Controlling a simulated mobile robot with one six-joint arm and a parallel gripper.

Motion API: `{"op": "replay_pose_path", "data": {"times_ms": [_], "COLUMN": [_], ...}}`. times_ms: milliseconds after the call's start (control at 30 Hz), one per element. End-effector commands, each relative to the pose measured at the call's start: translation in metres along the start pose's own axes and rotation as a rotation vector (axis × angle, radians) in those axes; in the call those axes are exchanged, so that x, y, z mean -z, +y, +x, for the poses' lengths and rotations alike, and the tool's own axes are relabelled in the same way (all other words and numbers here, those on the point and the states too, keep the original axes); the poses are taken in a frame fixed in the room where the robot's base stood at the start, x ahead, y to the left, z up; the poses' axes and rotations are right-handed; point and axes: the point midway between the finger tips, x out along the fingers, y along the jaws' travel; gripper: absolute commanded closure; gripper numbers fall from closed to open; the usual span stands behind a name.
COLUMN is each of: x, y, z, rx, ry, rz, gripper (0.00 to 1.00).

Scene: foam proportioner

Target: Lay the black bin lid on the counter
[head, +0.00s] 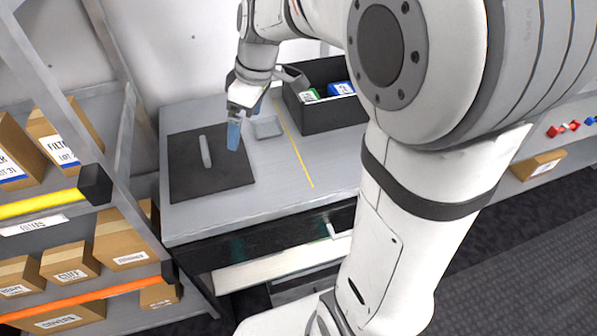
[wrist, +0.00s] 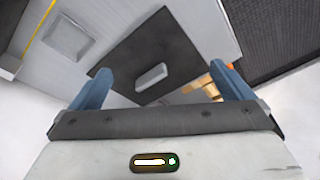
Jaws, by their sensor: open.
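The black bin lid (head: 184,168) lies flat on the left part of the grey counter (head: 255,210), its pale bar handle (head: 206,152) on top. In the wrist view the lid (wrist: 178,38) and its handle (wrist: 151,76) show beyond and between my fingers. My gripper (head: 234,143), with blue fingers, is open and empty. In the head view it hangs over the lid's right edge, apart from the handle; its exact height is hard to tell. The black bin (head: 325,118) stands open at the counter's back right.
A small grey tray (head: 267,127) sits beside a yellow line (head: 293,150) on the counter. A shelf rack with cartons (head: 122,236) stands close on the left. The counter's front strip is clear.

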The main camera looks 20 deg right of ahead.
Motion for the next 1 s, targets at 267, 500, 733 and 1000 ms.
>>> {"op": "replay_pose_path", "data": {"times_ms": [267, 500, 733, 1000], "x": [-0.107, -0.148, -0.15, -0.147], "y": [-0.065, -0.091, -0.094, -0.095], "z": [-0.009, 0.0, 0.002, -0.008], "rx": [-0.19, -0.273, -0.28, -0.281], "ry": [-0.026, 0.001, 0.002, 0.005], "rz": [0.625, 0.893, 0.92, 0.918], "gripper": [0.0, 0.0, 0.0, 0.01]}}
